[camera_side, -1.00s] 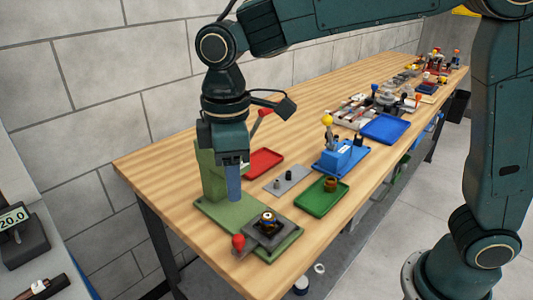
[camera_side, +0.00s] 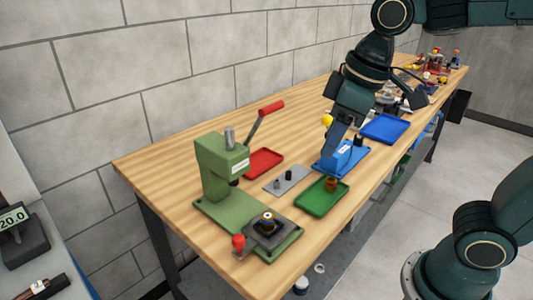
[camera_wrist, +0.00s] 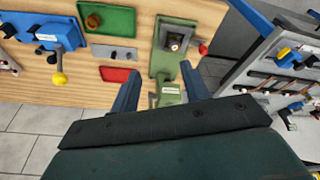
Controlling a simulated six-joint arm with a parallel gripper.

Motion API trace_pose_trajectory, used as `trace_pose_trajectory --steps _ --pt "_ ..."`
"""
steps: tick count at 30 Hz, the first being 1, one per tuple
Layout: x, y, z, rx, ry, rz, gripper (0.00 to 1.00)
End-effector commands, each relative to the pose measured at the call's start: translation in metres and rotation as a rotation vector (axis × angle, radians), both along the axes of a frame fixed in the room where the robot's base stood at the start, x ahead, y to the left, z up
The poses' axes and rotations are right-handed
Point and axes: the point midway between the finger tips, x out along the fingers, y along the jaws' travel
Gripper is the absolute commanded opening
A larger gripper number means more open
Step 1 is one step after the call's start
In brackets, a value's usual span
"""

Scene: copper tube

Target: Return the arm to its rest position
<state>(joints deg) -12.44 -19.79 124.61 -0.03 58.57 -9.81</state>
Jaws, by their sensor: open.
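My gripper (camera_side: 338,136) hangs in the air in front of the blue fixture (camera_side: 343,157) in the side view, its fingers hiding part of that fixture. In the wrist view my gripper (camera_wrist: 160,85) shows two blue fingers spread wide apart with nothing between them, so it is open and empty. The green press (camera_side: 217,170) stands upright at the near end of the bench with its red-handled lever (camera_side: 268,110) raised. A dark block with a small brass-coloured part (camera_side: 268,220) sits on the press's base plate.
The wooden bench (camera_side: 160,165) runs along a block wall. A red tray (camera_side: 263,161), a grey plate (camera_side: 288,181), a green tray (camera_side: 322,197) with a copper-brown part and a blue tray (camera_side: 385,128) lie on it. The air above the bench's near left is clear.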

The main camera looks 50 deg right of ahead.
Motion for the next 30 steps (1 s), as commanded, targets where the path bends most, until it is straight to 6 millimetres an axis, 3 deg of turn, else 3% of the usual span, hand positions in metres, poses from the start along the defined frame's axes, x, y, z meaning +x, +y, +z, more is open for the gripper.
trace_pose_trajectory --steps 6,15,30 --pt "-0.038 -0.030 -0.005 0.037 -0.083 -0.160 0.46" --pt "-0.077 -0.054 -0.021 0.077 -0.172 -0.335 0.46" --pt "-0.085 -0.058 -0.027 0.087 -0.194 -0.377 0.46"
